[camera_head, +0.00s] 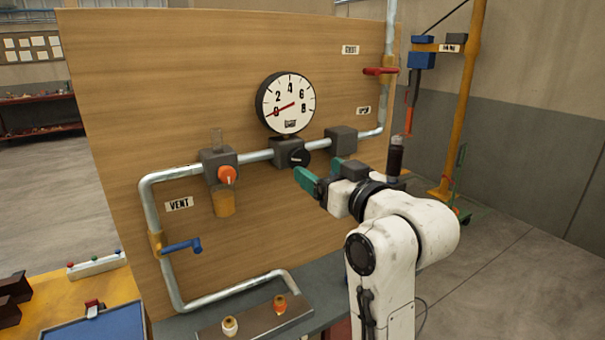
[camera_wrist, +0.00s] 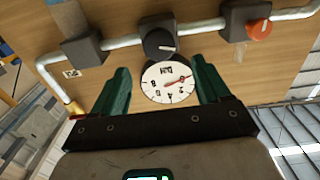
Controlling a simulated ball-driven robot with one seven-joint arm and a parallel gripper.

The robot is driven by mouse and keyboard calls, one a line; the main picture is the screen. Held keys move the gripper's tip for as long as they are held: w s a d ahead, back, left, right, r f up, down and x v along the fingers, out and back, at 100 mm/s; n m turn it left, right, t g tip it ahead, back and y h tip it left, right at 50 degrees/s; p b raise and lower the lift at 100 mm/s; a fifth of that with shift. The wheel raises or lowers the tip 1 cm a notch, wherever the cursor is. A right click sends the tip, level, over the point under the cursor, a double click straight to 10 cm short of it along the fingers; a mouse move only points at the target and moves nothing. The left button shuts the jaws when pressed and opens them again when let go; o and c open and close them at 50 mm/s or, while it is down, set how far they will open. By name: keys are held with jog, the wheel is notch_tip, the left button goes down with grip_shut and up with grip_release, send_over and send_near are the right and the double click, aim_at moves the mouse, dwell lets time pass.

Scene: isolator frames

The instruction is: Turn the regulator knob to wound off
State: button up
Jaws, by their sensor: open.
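The regulator knob (camera_head: 299,158) is black with a white pointer mark and sits on a dark block in the grey pipe, just below the round pressure gauge (camera_head: 286,104). In the wrist view the knob (camera_wrist: 159,44) lies ahead of my gripper, centred between the fingers, with the gauge (camera_wrist: 168,82) between them too. The gauge's red needle points near 0. My gripper (camera_head: 310,182) has green fingers and is open and empty, in front of the board near the knob. In the wrist view the fingers (camera_wrist: 160,78) are spread wide. No contact with the knob shows.
An orange knob (camera_head: 227,174) with a bowl below it sits left on the pipe. A blue lever (camera_head: 181,246) is at the vent, a red lever (camera_head: 380,71) at upper right. A dark block (camera_head: 341,140) is right of the regulator. The wooden board (camera_head: 180,80) stands behind.

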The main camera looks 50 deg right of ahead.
aim_at(301, 158)
jog(key=p+x, duration=0.1)
jog(key=x, duration=0.6)
jog(key=shift+w+d, duration=0.1)
jog(key=shift+w, duration=0.1)
jog(key=c, duration=1)
